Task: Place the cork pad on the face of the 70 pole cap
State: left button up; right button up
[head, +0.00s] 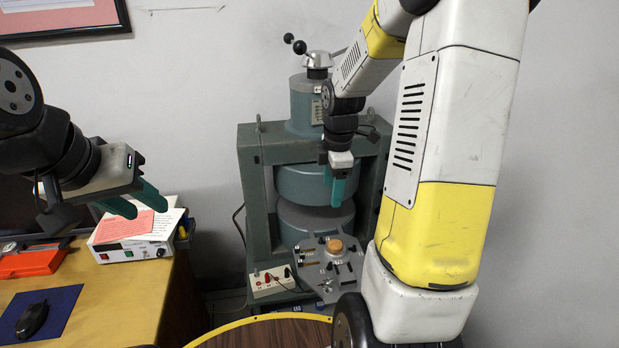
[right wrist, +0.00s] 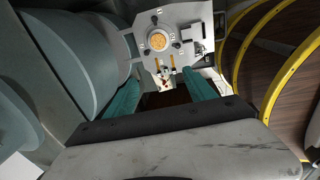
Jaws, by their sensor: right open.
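A round tan cork pad (head: 334,245) sits on a grey plate (head: 313,259) low in front of the magnet. In the right wrist view the cork pad (right wrist: 158,41) lies inside a paler ring, beyond my fingertips. I cannot read any marking that picks out the 70 pole cap. The green magnet has an upper drum (head: 313,184) and a lower drum (head: 313,220) with a gap between. My right gripper (head: 339,190) is open and empty, in front of the drums and above the plate; its teal fingers (right wrist: 165,92) are apart. My left gripper (head: 135,201) is open and empty over the desk.
The desk (head: 110,300) at left holds a white instrument box (head: 135,250), an orange case (head: 32,262) and a mouse (head: 33,318) on a blue mat. A switch box (head: 271,283) stands left of the plate. A yellow-rimmed round wooden top (head: 275,333) is at the bottom.

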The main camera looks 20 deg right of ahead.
jog(key=s+a+r+m+t+y, duration=0.1)
jog(key=s+a+r+m+t, duration=0.1)
jog(key=s+a+r+m, duration=0.2)
jog(key=s+a+r+m+t+y, duration=0.1)
jog(key=s+a+r+m, duration=0.4)
jog(key=s+r+m, duration=0.5)
jog(key=s+m+t, duration=0.1)
jog(key=s+m, duration=0.1)
jog(key=s, duration=0.2)
jog(key=shift+s+r+m+t, duration=0.15)
jog(key=shift+r+m+t, duration=0.15)
jog(key=shift+r, duration=0.1)
jog(key=shift+c, duration=0.4)
